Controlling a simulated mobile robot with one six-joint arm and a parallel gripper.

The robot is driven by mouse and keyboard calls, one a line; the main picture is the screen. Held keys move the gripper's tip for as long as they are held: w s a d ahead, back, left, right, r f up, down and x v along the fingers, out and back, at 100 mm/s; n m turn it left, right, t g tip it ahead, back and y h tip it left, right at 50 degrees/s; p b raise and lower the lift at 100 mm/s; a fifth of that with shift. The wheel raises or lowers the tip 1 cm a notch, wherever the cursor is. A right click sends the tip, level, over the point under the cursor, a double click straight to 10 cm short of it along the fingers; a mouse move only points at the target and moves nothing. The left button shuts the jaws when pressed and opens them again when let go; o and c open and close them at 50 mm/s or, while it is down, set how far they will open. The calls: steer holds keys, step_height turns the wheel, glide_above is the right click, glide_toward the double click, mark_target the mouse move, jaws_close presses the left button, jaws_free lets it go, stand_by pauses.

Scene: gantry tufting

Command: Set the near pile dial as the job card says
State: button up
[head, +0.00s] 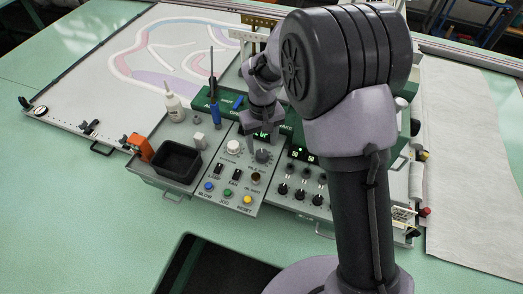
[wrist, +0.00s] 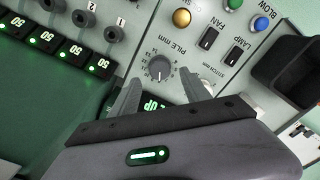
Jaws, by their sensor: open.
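The pile dial (wrist: 160,68) is a dark grey knob with a ring of numbers and the label "PILE mm" in the wrist view. A pale pointer line shows on it, but I cannot tell which number it marks. In the head view the dial (head: 262,156) sits on the grey control panel, just below my gripper (head: 262,138). In the wrist view my gripper (wrist: 160,88) is open, its two fingers apart on either side of the dial's near side, not closed on it. A small green display (wrist: 150,105) is partly hidden between the fingers. I cannot make out a readable job card.
A white knob (head: 233,147) stands left of the dial. Switches and blue, green and yellow buttons (head: 228,193) lie in front. A black bin (head: 178,161) and a glue bottle (head: 174,107) are at left. Several black knobs (head: 300,194) stand at right.

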mark_target(262, 153)
step_height(262, 153, down, 5)
steer(key=shift+r, duration=0.2)
